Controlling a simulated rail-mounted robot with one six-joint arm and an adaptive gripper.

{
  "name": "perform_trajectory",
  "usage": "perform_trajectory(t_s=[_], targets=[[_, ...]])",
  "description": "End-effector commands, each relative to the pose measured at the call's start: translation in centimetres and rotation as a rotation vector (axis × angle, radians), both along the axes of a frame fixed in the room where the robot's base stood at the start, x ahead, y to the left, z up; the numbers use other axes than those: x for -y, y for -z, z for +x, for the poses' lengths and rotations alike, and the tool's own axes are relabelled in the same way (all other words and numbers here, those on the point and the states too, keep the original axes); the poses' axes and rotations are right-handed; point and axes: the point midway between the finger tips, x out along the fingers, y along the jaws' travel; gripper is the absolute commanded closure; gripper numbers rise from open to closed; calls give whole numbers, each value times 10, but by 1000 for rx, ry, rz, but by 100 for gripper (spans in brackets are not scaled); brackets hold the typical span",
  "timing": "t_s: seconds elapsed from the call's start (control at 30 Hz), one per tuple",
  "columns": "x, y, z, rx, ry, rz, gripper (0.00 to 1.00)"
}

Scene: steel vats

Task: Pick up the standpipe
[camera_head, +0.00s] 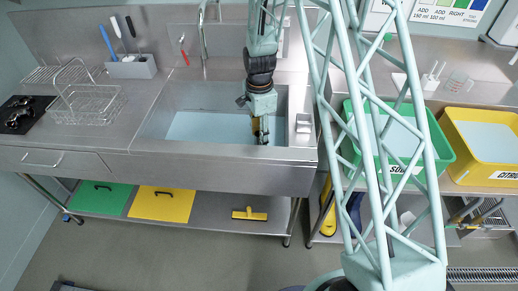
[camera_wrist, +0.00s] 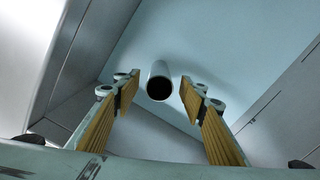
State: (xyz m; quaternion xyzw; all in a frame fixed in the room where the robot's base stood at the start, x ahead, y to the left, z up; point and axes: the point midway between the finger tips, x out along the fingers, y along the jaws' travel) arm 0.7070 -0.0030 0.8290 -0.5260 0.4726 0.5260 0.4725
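The standpipe (camera_wrist: 160,69) is a pale, round tube in the wrist view, with its dark open end facing the camera. It stands in the sink (camera_head: 165,110). My gripper (camera_wrist: 159,95) is open, with one yellow-padded finger on each side of the pipe's end and a visible gap on both sides. The pipe appears between or just beyond the fingertips; the exact depth is hard to tell. In the head view my gripper (camera_head: 260,130) points down into the right part of the sink, and I cannot make out the pipe there.
Pale blue water (camera_head: 205,127) fills the sink bottom, and steel walls surround the gripper. A faucet (camera_head: 203,40) stands behind. A wire dish rack (camera_head: 88,104) is at left. A green bin (camera_head: 440,150) and a yellow bin (camera_head: 455,140) are at right.

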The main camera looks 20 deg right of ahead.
Motion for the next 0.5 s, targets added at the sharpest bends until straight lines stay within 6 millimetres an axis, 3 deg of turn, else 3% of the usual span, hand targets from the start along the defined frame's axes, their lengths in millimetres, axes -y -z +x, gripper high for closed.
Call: perform_trajectory(t_s=[0.33, 0.5], targets=[[0, 2, 0, 0, 0, 0, 62], [-1, 13, -1, -1, 0, 0, 62]])
